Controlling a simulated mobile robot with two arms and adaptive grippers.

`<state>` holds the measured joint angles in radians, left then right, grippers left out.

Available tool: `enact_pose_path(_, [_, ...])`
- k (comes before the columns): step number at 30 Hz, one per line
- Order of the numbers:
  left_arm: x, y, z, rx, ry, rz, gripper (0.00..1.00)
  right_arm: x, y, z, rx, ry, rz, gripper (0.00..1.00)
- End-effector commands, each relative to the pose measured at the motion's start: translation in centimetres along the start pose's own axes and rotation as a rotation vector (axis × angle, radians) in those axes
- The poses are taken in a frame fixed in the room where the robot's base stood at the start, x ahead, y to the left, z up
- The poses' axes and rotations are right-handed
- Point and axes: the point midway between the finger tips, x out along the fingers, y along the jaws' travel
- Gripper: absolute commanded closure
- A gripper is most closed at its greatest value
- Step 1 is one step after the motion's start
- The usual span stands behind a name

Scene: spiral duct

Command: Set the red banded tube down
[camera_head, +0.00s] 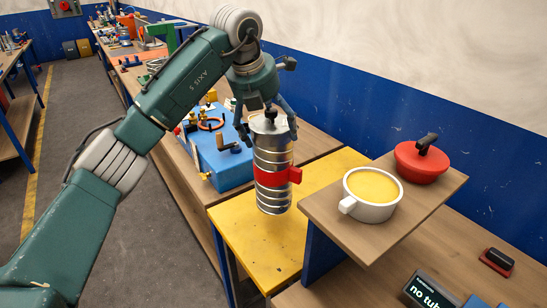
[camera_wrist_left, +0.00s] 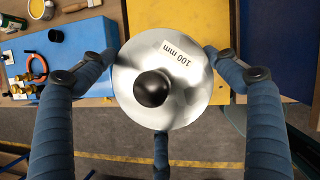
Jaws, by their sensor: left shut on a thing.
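The red banded tube is a silver ribbed spiral duct (camera_head: 272,160) with a red band round its middle and a small red tab on its right side. It is upright in the head view, over the yellow table top (camera_head: 238,232); I cannot tell whether its bottom touches. My left gripper (camera_head: 268,116) is shut on its upper end from above. In the left wrist view the tube's round silver lid (camera_wrist_left: 185,108) shows, with a black knob and a "100 mm" label, between the blue fingers (camera_wrist_left: 160,80). My right gripper is not in view.
A blue box (camera_head: 222,160) with brass fittings stands on the wooden bench behind. A raised wooden shelf (camera_head: 340,235) at right holds a white pot (camera_head: 362,208) of yellow contents and a red lid (camera_head: 421,163). A small display (camera_head: 428,292) stands at lower right.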

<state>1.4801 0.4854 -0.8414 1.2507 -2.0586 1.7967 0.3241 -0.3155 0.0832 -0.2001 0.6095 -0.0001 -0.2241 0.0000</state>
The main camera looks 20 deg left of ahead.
Motion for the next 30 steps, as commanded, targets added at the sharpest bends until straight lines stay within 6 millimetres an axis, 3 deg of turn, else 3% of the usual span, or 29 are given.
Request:
enact_pose_path(6, [3.7,0.0,-1.6,0.001,-0.003,-0.001,0.7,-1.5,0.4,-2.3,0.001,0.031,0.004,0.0])
enact_pose_path(10, [4.7,0.0,-2.0,0.002,-0.005,-0.002,0.7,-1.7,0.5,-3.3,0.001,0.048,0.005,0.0])
enact_pose_path(20, [8.1,0.1,-3.5,0.001,-0.004,-0.001,0.7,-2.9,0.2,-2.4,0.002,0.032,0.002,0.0])
enact_pose_path(27, [8.5,0.1,-3.6,0.001,-0.006,-0.001,0.7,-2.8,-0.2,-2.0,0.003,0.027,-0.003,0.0])
enact_pose_path(28, [8.7,0.1,-3.7,0.001,-0.001,0.0,0.09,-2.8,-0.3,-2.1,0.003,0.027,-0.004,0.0])
enact_pose_path(30, [8.6,0.1,-3.8,0.001,-0.001,0.0,0.0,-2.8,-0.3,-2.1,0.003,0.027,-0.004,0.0])
